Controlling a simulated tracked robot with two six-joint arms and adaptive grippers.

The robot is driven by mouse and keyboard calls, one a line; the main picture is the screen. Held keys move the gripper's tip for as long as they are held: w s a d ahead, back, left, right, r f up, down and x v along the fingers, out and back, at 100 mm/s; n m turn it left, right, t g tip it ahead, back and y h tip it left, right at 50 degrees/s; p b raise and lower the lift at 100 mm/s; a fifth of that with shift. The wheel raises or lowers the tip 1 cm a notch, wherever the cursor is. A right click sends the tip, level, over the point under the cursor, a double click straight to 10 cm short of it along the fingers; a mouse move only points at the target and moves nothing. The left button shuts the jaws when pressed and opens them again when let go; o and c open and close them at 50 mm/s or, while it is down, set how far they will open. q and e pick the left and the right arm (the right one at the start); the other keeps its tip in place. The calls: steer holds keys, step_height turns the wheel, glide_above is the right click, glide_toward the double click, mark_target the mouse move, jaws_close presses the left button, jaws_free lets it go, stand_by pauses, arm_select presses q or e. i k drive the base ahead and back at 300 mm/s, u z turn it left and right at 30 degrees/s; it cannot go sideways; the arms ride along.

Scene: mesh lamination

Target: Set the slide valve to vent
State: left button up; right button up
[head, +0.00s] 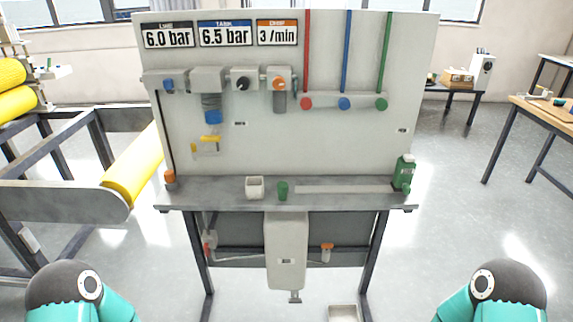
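An upright grey panel (340,150) stands on a workbench (225,190) in front of me. On its upper left is a row of air-line units. A small block with a blue part (168,85) sits at the left end of the row and may be the slide valve; its setting is too small to read. Right of it are a ribbed unit with a blue bottom (212,108), a round black dial or knob (243,83) and an orange-topped unit (281,85). Neither gripper shows; only parts of my arms are at the bottom corners.
Signs read 6.0 bar (167,38), 6.5 bar and 3 /min. A frame with yellow rollers (133,168) is at left.

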mark_target(168, 84)
steer(key=u, duration=1.4)
steer(key=i, duration=0.1)
steer(key=z, duration=2.85)
steer(key=k, duration=0.9)
steer(key=u, duration=0.9)
steer(key=i, duration=0.9)
steer(key=u, duration=0.1)
